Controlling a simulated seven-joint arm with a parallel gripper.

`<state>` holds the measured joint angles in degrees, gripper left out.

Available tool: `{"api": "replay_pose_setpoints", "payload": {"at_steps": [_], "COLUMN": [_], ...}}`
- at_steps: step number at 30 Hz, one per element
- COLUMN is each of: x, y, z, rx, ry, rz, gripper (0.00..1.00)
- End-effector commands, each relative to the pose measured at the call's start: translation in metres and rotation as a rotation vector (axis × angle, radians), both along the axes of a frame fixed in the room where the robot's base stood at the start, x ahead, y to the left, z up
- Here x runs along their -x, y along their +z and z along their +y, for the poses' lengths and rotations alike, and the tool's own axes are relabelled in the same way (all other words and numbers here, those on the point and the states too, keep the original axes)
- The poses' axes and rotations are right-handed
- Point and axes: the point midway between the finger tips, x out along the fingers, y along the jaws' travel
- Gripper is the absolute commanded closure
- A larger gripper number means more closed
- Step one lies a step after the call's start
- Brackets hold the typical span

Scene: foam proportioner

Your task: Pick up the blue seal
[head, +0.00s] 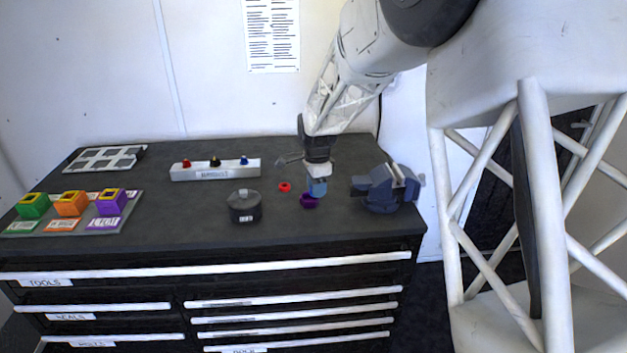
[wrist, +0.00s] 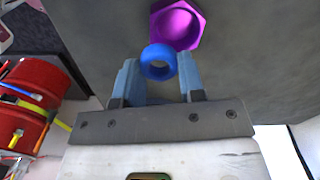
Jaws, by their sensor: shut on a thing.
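The blue seal (wrist: 158,62) is a small ring. In the wrist view it sits between the two light-blue fingertips of my gripper (wrist: 160,76), which is shut on it. In the head view my gripper (head: 317,187) points down over the right part of the bench top, and I cannot make out the seal apart from the blue fingers. A purple hexagonal piece (head: 309,201) lies on the bench just by the fingertips. It also shows just beyond the seal in the wrist view (wrist: 190,35). I cannot tell whether the seal touches it.
A red ring (head: 285,186) and a dark lidded pot (head: 244,207) lie to the left. A blue-grey vise (head: 384,188) stands close on the right. A white block with coloured knobs (head: 214,170) is behind. Green, orange and purple blocks stand on a board (head: 130,213) at far left.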

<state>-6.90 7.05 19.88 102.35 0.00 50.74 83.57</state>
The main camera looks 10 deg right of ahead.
Motion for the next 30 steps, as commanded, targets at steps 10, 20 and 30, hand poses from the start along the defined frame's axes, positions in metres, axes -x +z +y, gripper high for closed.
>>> {"api": "replay_pose_setpoints", "payload": {"at_steps": [10, 20, 30], "x": [0.028, 0.033, 0.033], "y": [0.003, 0.003, 0.003], "z": [-0.003, -0.004, -0.004], "rx": [0.0, 0.0, 0.0], "ry": [0.0, 0.0, 0.0], "rz": [-0.002, 0.0, 0.0], "gripper": [0.85, 0.85, 0.85]}}
